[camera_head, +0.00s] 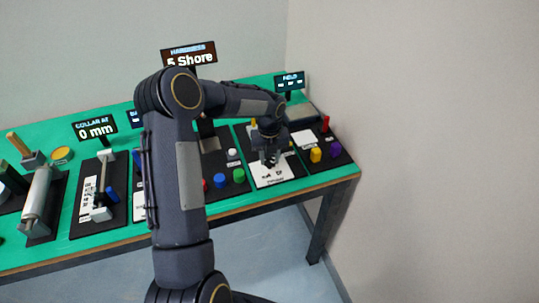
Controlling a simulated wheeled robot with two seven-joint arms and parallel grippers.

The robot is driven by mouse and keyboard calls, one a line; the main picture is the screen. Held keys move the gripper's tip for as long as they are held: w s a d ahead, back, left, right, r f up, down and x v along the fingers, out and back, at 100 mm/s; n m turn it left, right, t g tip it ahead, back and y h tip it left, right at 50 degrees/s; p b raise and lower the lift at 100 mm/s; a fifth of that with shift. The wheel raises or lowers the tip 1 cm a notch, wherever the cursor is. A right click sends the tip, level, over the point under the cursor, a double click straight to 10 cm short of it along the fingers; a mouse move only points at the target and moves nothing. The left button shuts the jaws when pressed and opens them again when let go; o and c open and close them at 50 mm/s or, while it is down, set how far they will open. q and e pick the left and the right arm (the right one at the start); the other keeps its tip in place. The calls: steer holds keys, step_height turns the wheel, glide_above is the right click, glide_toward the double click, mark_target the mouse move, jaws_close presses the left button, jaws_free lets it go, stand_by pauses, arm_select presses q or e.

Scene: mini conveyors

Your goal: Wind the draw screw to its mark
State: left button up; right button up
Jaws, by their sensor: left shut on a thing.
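My left gripper (269,162) points down over a black station board with a white card (270,177), at the right part of the bench. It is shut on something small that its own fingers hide. The likely draw screw (103,177), a rod between pale end blocks, stands on a dark board at the left, apart from the gripper. A blue part (112,196) sits beside it. Its sign (94,128) reads "COLLAR AT 0 mm". Any mark on it is too small to make out. My right gripper is not in view.
The green bench (112,240) carries several stations. A grey cylinder (38,200) lies at the left. Red, blue and green (239,175) knobs stand left of the gripper; yellow (315,155) and purple ones stand right. My arm hides the bench's middle. A wall closes the right side.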

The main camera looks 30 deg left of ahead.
mark_target(270, 160)
arm_select(q)
steer(key=shift+w+m+p, duration=0.1)
steer(key=shift+m+p, duration=0.2)
steer(key=shift+m, duration=0.8)
steer(key=o, duration=1)
steer(key=shift+c, duration=0.2)
steer(key=shift+r+b, duration=0.45)
steer(key=shift+r, duration=3.5)
